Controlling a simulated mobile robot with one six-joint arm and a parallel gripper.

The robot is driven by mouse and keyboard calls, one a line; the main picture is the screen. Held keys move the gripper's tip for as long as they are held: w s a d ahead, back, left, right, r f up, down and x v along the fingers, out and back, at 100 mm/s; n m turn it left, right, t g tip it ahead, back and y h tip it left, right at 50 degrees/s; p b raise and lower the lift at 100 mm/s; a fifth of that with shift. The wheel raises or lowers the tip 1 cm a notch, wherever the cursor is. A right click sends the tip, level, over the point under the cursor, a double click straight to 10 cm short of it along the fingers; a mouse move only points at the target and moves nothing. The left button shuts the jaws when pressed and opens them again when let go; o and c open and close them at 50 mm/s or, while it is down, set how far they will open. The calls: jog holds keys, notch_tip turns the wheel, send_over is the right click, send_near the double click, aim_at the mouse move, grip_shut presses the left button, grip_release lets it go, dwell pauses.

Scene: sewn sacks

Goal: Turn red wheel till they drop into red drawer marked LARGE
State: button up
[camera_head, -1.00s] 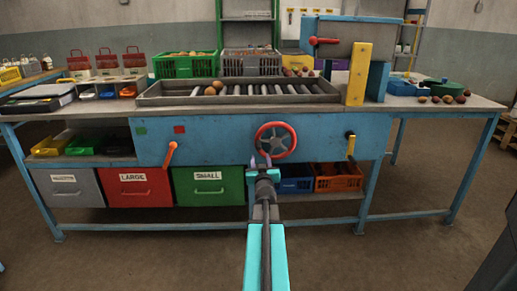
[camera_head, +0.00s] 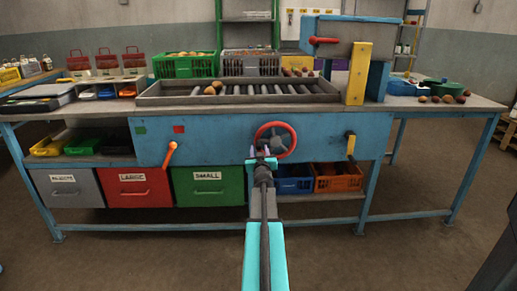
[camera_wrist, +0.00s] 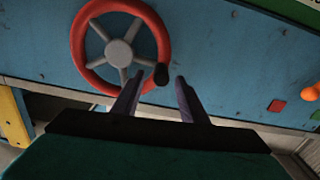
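The red wheel (camera_head: 275,124) is mounted on the blue front panel of the bench, with a grey hub and spokes. In the wrist view the wheel (camera_wrist: 76,42) has a black knob (camera_wrist: 161,74) at its lower right rim. My gripper (camera_head: 260,152) is in front of the wheel's lower left. In the wrist view my gripper (camera_wrist: 160,78) is open, its two purple fingers apart with the knob between their tips in the picture; I cannot tell whether they touch it. The red drawer marked LARGE (camera_head: 130,201) is shut, below the panel at left.
A grey drawer (camera_head: 65,200) and a green drawer marked SMALL (camera_head: 207,201) flank the red one. Blue (camera_head: 294,186) and orange (camera_head: 338,184) crates sit below. The floor in front is clear.

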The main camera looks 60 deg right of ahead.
aim_at(259, 148)
jog(key=shift+x, duration=1.85)
grip_shut()
jog(key=shift+s+a, duration=0.1)
jog(key=shift+a, duration=0.2)
jog(key=shift+d+f, duration=0.1)
jog(key=shift+d, duration=0.25)
